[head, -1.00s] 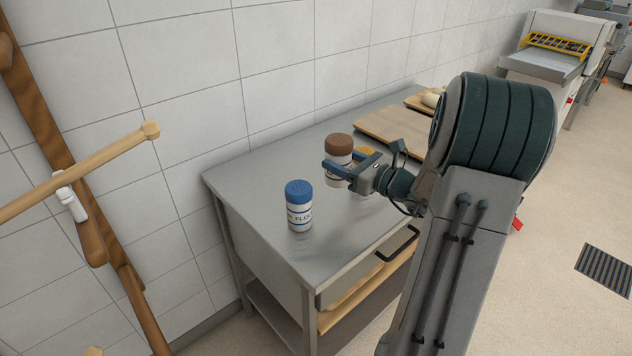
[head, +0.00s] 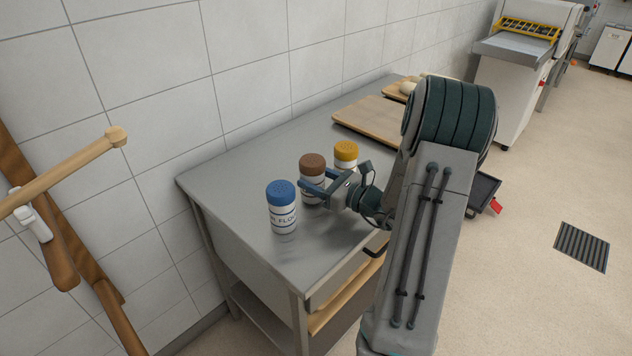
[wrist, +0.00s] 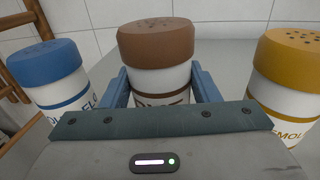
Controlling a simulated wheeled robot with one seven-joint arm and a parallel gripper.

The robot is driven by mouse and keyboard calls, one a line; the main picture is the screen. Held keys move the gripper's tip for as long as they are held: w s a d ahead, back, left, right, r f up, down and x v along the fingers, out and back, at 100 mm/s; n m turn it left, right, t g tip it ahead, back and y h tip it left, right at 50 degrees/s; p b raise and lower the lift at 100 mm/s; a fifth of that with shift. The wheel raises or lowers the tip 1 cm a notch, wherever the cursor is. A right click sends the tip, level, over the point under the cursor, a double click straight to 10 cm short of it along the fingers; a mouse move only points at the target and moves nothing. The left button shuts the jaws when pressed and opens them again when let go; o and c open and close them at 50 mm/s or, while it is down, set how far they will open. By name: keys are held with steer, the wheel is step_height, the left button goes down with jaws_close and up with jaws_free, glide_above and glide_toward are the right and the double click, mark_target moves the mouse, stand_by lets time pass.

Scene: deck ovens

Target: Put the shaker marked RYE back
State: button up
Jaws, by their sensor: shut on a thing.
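My gripper (head: 312,190) is shut on the brown-capped shaker (head: 312,166), a white jar with brown bands, held upright. The shaker also shows between the blue fingers in the wrist view (wrist: 157,48). Its wording is hidden, so I cannot read RYE on it. It is at or just above the steel table top (head: 240,165); I cannot tell whether its base touches. It is between the blue-capped shaker (head: 282,214), whose label partly reads FLO, and the yellow-capped shaker (head: 346,153), whose label partly reads EMOL in the wrist view (wrist: 284,104).
Wooden boards (head: 372,121) with a pale dough piece (head: 408,87) lie toward the table's far end. A tiled wall runs behind the table. Wooden poles (head: 60,175) are at the left. Bare table top is left of the blue-capped shaker and behind the row.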

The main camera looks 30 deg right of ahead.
steer(key=shift+f, duration=0.35)
steer(key=shift+f, duration=0.2)
steer(key=o, duration=1.1)
steer(key=shift+r, duration=0.1)
steer(key=shift+r, duration=0.1)
steer(key=v, duration=1.2)
steer(key=shift+b, duration=0.4)
